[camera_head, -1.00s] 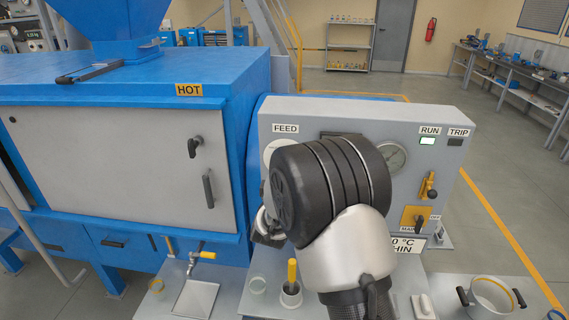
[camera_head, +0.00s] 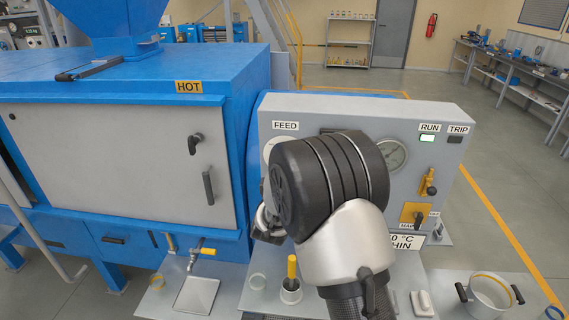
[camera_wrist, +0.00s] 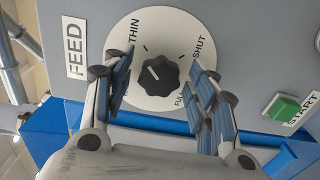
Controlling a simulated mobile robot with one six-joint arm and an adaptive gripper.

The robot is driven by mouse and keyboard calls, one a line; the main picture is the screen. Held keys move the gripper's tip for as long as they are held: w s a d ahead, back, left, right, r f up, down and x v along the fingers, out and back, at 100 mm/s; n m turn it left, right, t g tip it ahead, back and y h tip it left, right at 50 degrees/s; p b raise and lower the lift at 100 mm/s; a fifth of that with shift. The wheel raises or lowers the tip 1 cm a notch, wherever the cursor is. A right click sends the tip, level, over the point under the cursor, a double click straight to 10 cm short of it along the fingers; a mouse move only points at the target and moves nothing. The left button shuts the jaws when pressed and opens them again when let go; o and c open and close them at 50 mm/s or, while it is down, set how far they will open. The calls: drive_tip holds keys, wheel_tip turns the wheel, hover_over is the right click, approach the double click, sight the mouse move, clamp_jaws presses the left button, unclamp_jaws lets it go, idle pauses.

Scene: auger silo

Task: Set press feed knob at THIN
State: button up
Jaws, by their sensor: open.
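The black feed knob (camera_wrist: 160,75) sits at the centre of a round white dial (camera_wrist: 165,30) in the wrist view. THIN is printed at the dial's upper left, SHUT at upper right and FULL below; another label at left is mostly hidden by a finger. The knob's white mark is on its left side, seeming to point up-left; I cannot tell exactly which setting it meets. My gripper (camera_wrist: 161,66) is open, one finger on each side of the knob, with visible gaps. In the head view my arm hides the knob, and only the dial's edge (camera_head: 268,148) shows.
A green START button (camera_wrist: 284,107) is right of the dial. The grey panel (camera_head: 400,118) also carries a gauge (camera_head: 391,155) and a yellow-backed switch (camera_head: 413,214). A yellow-handled tool (camera_head: 292,268) stands in a cup below my gripper. The blue HOT housing (camera_head: 235,110) is at left.

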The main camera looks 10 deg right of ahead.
drive_tip(key=shift+s, duration=0.1)
drive_tip(key=v, duration=1.2)
drive_tip(key=shift+r, duration=0.1)
drive_tip(key=s+d+f+m+g+y+b, duration=0.1)
drive_tip(key=s+m+g, duration=0.3)
drive_tip(key=s, duration=0.7)
drive_tip(key=s+d+f+m+g+y+b, duration=0.1)
drive_tip(key=s+m+g, duration=0.3)
drive_tip(key=s, duration=0.8)
drive_tip(key=s+d+f+m+g+y+b, duration=0.1)
drive_tip(key=s+m+g+y+b, duration=0.2)
drive_tip(key=s, duration=0.9)
drive_tip(key=m+g, duration=0.1)
drive_tip(key=m, duration=0.2)
drive_tip(key=shift+d+f+y+b, duration=0.15)
drive_tip(key=shift+d+y+b, duration=0.15)
drive_tip(key=shift+s, duration=0.15)
